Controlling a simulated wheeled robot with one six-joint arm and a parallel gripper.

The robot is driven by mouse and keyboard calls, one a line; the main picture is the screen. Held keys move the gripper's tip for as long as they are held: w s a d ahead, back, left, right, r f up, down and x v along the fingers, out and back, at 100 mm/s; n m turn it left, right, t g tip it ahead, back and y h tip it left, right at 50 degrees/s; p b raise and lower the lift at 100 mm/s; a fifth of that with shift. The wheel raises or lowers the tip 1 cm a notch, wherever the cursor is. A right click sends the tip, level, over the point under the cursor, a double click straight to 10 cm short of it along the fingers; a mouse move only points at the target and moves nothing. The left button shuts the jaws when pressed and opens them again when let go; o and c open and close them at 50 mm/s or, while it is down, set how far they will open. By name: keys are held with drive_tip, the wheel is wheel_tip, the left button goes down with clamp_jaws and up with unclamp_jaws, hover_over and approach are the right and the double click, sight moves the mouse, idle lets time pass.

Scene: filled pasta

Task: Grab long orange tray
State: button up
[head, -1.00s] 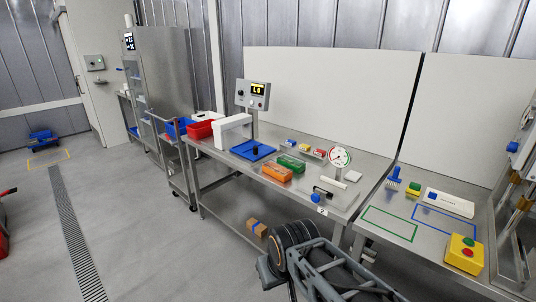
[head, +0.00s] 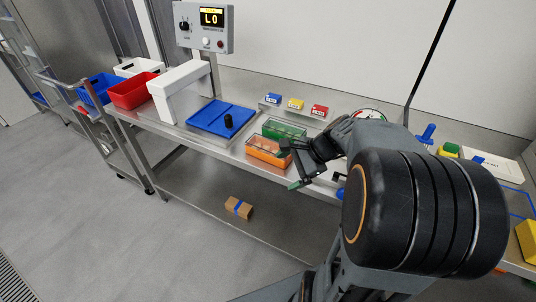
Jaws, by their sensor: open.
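The long orange tray (head: 268,152) lies near the front edge of the steel table, with pale pieces in it. My gripper (head: 288,166) is open and dark with green fingertips. It is at the right end of the orange tray, and one finger hides part of that end. I cannot tell whether it touches the tray. A similar green tray (head: 284,130) lies just behind the orange one.
A blue board (head: 215,117) with a black knob lies left of the trays, beside a white arch (head: 180,88). A red bin (head: 135,90) stands further left. Small blue, yellow and red blocks (head: 295,104) sit behind. A cardboard box (head: 238,207) is below the table.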

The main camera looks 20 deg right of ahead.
sight(269, 150)
drive_tip(key=shift+o, duration=0.5)
drive_tip(key=w+d+f+m+t, duration=0.1)
drive_tip(key=d+m+t, duration=0.1)
drive_tip(key=d+m, duration=0.1)
drive_tip(key=w+d+f+m+t+y+b, duration=0.1)
drive_tip(key=d+m+t, duration=0.1)
drive_tip(key=d+m, duration=0.2)
drive_tip(key=w+d+f+m+t+b, duration=0.1)
drive_tip(key=w+d+m+t, duration=0.1)
drive_tip(key=d, duration=0.3)
drive_tip(key=shift+w+m+y, duration=0.1)
drive_tip(key=shift+m+y, duration=0.2)
drive_tip(key=shift+m, duration=0.4)
drive_tip(key=shift+m+t, duration=0.4)
drive_tip(key=x, duration=0.6)
drive_tip(key=shift+w+d+f+b, duration=0.15)
drive_tip(key=shift+w+d+b, duration=0.15)
drive_tip(key=shift+w, duration=0.05)
drive_tip(key=shift+x, duration=3.35)
drive_tip(key=shift+s+a, duration=0.1)
drive_tip(key=shift+a, duration=0.05)
drive_tip(key=c, duration=1)
